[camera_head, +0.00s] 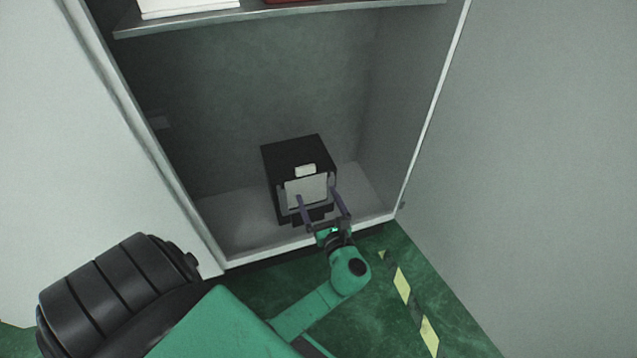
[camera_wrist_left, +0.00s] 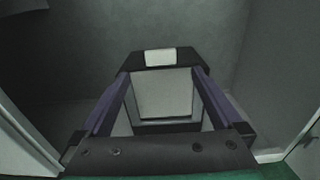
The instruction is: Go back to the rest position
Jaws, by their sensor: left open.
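My left gripper (camera_head: 316,192) reaches into the lower part of an open cabinet, and its purple fingers are spread apart. The fingers also show in the left wrist view (camera_wrist_left: 162,74), with nothing clamped between them. A black box (camera_head: 290,154) stands on the cabinet floor directly ahead of the fingers. Its front has a pale grey panel and a small white label (camera_wrist_left: 160,57). In the wrist view the fingers frame the pale panel on both sides. I cannot tell whether the fingertips touch the box. My right gripper is in neither view.
The cabinet's side walls stand close on both sides, with its bare floor (camera_head: 238,229) around the box. A shelf (camera_head: 290,17) above carries a white item (camera_head: 188,7) and a red one. An open door (camera_head: 530,150) stands at the right. Yellow-black tape (camera_head: 402,284) marks the green floor.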

